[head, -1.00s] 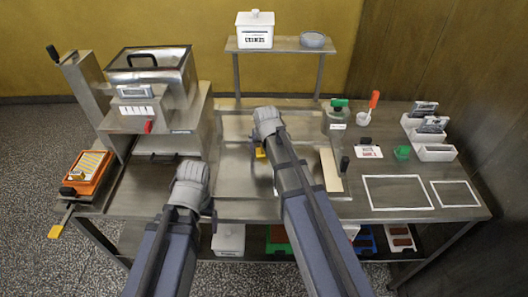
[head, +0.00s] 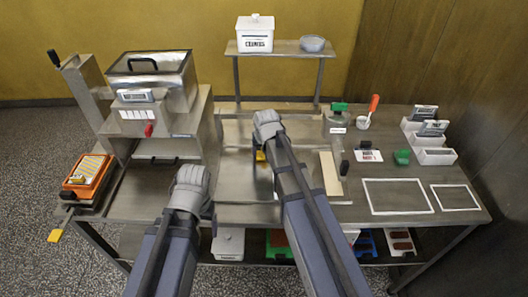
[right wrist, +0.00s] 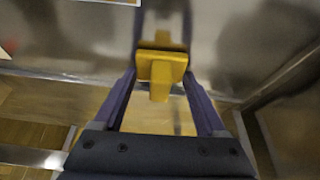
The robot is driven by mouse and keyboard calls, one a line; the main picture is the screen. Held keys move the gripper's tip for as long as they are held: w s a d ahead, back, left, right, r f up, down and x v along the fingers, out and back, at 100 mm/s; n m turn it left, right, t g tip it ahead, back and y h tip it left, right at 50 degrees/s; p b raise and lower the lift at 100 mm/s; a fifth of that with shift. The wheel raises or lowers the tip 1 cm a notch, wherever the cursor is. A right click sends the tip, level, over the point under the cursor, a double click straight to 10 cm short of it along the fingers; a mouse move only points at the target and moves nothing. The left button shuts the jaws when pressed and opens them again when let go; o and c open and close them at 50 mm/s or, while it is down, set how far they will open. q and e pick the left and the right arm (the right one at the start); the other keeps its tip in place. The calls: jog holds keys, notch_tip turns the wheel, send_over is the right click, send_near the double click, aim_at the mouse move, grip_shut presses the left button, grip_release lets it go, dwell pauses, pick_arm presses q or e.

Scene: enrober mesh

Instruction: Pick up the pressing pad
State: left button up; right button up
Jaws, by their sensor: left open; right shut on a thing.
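The yellow pressing pad (right wrist: 160,66) sits between the fingertips of my right gripper (right wrist: 162,78), which is shut on it. In the head view a small yellow part of the pad (head: 261,156) shows just below my right wrist, over the steel tray area in the middle of the bench. The arm hides most of it, and I cannot tell whether it is clear of the surface. My left gripper (head: 190,181) is open and empty near the bench's front edge, left of the pad; its fingers are mostly hidden.
A steel machine (head: 155,108) stands at the left, with an orange tray (head: 88,178) beside it. A raised shelf (head: 280,47) holds a white box (head: 255,34) and a bowl (head: 311,44). Two white-outlined areas (head: 398,194) are empty.

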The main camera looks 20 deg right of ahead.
notch_tip(320, 180, up, 10)
jog(key=p, duration=0.9)
jog(key=shift+p, duration=0.35)
jog(key=shift+f, duration=0.1)
